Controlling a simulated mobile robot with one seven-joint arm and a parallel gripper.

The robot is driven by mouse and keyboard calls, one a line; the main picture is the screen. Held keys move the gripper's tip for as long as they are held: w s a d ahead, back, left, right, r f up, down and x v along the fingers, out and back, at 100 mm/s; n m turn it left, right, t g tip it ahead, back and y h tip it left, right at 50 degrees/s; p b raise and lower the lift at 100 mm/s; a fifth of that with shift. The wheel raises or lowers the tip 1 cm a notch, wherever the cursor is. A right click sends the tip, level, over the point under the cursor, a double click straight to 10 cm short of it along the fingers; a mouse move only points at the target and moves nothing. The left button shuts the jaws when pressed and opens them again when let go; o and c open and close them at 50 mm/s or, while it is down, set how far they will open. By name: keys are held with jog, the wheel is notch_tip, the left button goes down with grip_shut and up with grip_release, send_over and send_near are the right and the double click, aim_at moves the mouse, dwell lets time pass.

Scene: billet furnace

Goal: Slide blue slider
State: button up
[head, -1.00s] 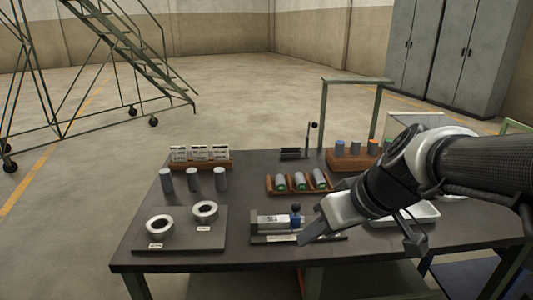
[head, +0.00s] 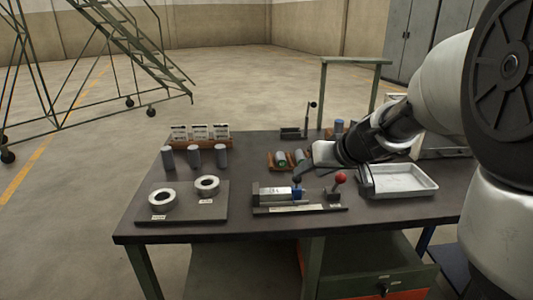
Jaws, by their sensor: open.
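The blue slider (head: 297,193) is a small blue block with a dark knob on top. It sits on a low rail fixture (head: 300,208) near the front middle of the table, at the right end of a silver block (head: 274,193). My gripper (head: 312,172) is open and empty. In the head view it appears just above and right of the slider's knob, with a visible gap to the blue block. The exact depth between fingers and knob is hard to tell.
A red-knobbed lever (head: 340,180) stands right of the slider. A white tray (head: 400,193) is further right. A rack of green-ended cylinders (head: 281,165) lies behind, partly hidden by my arm. Grey cylinders (head: 194,156) and a plate with two rings (head: 182,214) are left.

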aim_at(297, 186)
jog(key=b+x, duration=0.1)
jog(key=x, duration=0.8)
grip_shut()
